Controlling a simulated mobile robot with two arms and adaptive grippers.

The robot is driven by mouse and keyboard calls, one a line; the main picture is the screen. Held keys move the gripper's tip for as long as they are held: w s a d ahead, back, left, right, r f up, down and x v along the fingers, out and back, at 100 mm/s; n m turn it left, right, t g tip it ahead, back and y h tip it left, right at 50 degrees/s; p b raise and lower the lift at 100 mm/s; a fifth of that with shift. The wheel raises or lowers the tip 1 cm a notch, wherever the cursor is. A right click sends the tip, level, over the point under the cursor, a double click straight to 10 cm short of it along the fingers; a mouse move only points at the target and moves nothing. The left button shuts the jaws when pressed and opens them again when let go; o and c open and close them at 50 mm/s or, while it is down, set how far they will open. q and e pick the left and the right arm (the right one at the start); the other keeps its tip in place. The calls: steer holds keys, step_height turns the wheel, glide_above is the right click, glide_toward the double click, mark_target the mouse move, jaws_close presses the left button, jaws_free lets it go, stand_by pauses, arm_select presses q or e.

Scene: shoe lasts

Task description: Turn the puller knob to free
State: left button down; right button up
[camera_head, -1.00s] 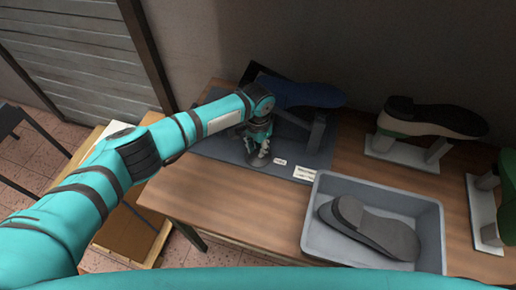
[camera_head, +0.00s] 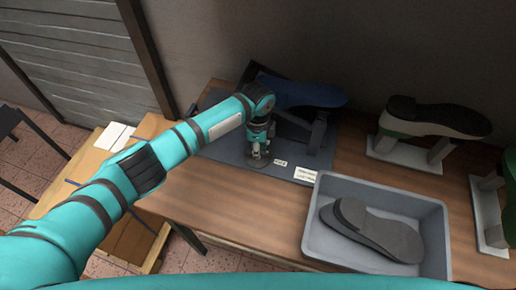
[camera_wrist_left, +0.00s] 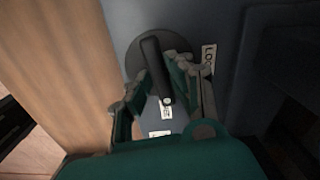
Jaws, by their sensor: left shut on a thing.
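The puller knob (camera_wrist_left: 157,68) is a dark bar on a round dark disc (camera_wrist_left: 136,60), set on the grey-blue base plate (camera_head: 225,150). In the left wrist view the bar stands between the fingers of my left gripper (camera_wrist_left: 172,88), which is shut on it. A label (camera_wrist_left: 208,57), partly covered and reading "LOC...", lies right of the disc. Two small white labels (camera_wrist_left: 166,107) show below the bar. In the head view my left gripper (camera_head: 257,155) points down over the disc, hiding most of the knob. My right gripper is not in view.
A blue shoe last (camera_head: 300,93) on a dark stand is behind the gripper. A grey bin (camera_head: 432,235) with dark soles (camera_head: 370,232) stands at the front right. Another shoe (camera_head: 435,117) on a pale stand is farther right. Wooden tabletop (camera_head: 205,195) is clear at the front left.

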arm_select(q)
steer(key=shift+m, duration=0.8)
steer(key=shift+r, duration=0.1)
steer(key=c, duration=1.2)
jaws_free()
step_height(320, 180, up, 12)
steer(key=shift+f, duration=0.1)
